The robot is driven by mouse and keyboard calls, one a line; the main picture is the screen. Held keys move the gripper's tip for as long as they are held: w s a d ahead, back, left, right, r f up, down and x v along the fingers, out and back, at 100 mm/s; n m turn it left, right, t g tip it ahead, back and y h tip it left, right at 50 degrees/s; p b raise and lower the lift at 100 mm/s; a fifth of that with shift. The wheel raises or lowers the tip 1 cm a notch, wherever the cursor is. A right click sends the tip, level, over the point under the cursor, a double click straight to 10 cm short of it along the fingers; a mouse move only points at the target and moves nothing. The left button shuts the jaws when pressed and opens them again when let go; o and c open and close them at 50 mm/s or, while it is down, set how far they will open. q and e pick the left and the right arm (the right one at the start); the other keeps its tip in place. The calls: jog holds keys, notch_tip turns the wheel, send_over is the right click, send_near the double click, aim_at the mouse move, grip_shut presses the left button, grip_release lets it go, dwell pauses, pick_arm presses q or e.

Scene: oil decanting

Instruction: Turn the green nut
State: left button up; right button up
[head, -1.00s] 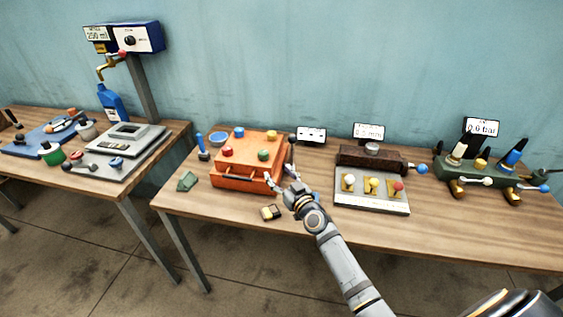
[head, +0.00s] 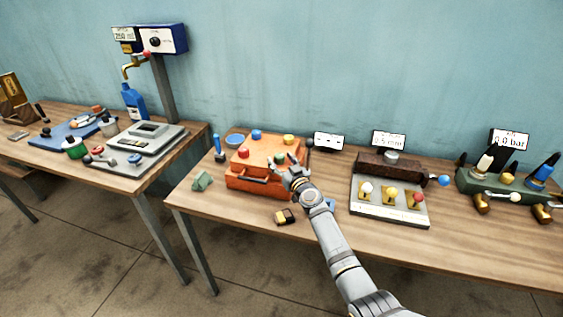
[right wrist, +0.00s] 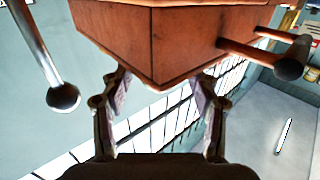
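The orange box (head: 260,184) stands on the middle bench with coloured nuts on its top. The green nut (head: 279,160) is at the front right of the top, partly hidden by my gripper. My right gripper (head: 284,165) is at the front right corner of the box, its fingertips close to the green nut in the picture. In the right wrist view its two fingers (right wrist: 161,95) are spread with nothing between their tips. The box (right wrist: 152,45) fills the upper part there, and the green nut does not show. I cannot tell whether the fingers touch the box. My left gripper is out of view.
Red (head: 242,153), blue (head: 256,134) and yellow (head: 288,140) nuts sit close by on the box. A dark-ended handle (right wrist: 285,65) juts from it. A switch panel (head: 390,212) stands to the right. A yellow-and-black block (head: 284,216) lies in front.

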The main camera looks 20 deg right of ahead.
jog(key=c, duration=1)
jog(key=m+h+p, duration=0.1)
jog(key=h+p, duration=0.1)
jog(key=m+h+p, duration=0.1)
jog(key=h+p, duration=0.1)
jog(key=m+h+p, duration=0.2)
jog(key=p, duration=0.1)
jog(key=shift+a+r, duration=0.35)
jog(key=shift+a, duration=0.05)
jog(key=shift+c, duration=0.2)
jog(key=shift+f+m+g+h, duration=0.1)
jog(key=shift+m+g+h, duration=0.25)
jog(key=shift+h, duration=0.35)
jog(key=shift+w+a+f+m+h, duration=0.1)
jog(key=shift+f+m+h, duration=0.05)
jog(key=shift+m+h, duration=0.4)
jog(key=m+g+h, duration=0.1)
jog(key=h+b, duration=0.1)
jog(key=h, duration=0.1)
jog(key=shift+a+f+m+g+b, duration=0.1)
jog(key=shift+f+m+g+b, duration=0.2)
jog(key=shift+m+g, duration=0.1)
jog(key=shift+w+r+m+g+h+b, duration=0.1)
jog(key=shift+r+m+g+h+b, duration=0.1)
jog(key=shift+m+g+h+b, duration=0.75)
jog(key=shift+t, duration=0.3)
jog(key=o, duration=1.2)
